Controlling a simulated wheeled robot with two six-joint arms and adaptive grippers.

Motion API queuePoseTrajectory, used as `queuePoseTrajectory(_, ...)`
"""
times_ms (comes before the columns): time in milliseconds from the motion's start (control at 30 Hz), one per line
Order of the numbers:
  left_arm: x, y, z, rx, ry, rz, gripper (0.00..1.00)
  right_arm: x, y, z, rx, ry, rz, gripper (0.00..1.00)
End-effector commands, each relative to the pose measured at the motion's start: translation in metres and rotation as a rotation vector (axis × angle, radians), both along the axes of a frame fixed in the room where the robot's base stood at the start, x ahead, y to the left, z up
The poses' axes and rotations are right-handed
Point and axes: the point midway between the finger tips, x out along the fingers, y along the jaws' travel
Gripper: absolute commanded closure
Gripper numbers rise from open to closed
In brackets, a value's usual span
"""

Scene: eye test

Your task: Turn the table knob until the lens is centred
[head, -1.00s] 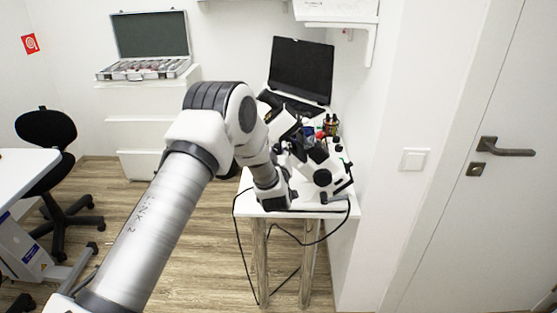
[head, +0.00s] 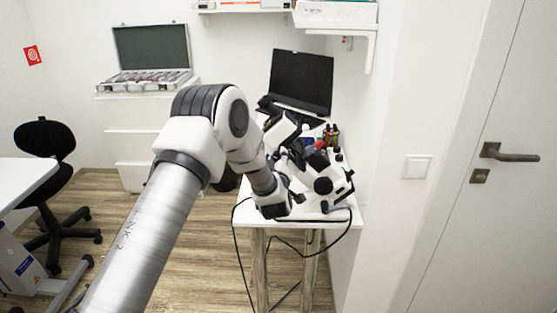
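A white and black optical instrument (head: 312,172) stands on a small white table (head: 335,215) against the wall. A round black knob (head: 323,186) shows on its side facing me. I cannot tell whether this is the table knob. The lens is too small or hidden to make out. My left gripper (head: 288,195) is at the left side of the instrument, left of the black knob. Its fingers blend with the instrument's dark parts, so I cannot see whether they are open, shut or touching it. My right gripper is not in view.
A laptop (head: 301,82) stands behind the instrument, with small bottles (head: 330,135) between. A black cable (head: 236,240) hangs from the table. An open lens case (head: 152,56) sits on white drawers. A door (head: 490,230) is at right; a black chair (head: 45,150) at left.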

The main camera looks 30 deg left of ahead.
Motion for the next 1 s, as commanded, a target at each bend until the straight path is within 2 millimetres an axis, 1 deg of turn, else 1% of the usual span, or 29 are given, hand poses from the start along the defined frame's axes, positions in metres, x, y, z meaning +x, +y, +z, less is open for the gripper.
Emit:
queuePoseTrajectory(333,0.0,-0.001,0.0,0.0,0.002,-0.001,0.41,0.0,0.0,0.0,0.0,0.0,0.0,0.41)
queuePoseTrajectory(433,-0.006,-0.005,0.0,0.0,0.002,-0.002,0.41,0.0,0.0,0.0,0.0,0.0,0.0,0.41)
queuePoseTrajectory(567,-0.027,-0.018,-0.001,0.0,0.005,-0.003,0.41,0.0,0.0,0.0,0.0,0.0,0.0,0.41)
queuePoseTrajectory(800,-0.08,-0.05,0.0,0.001,0.003,-0.003,0.41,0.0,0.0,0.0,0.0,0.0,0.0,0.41)
queuePoseTrajectory(900,-0.094,-0.058,0.0,0.001,0.003,-0.002,0.41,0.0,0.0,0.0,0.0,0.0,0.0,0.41)
queuePoseTrajectory(1000,-0.102,-0.062,0.001,0.0,0.001,-0.001,0.41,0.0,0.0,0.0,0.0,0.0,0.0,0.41)
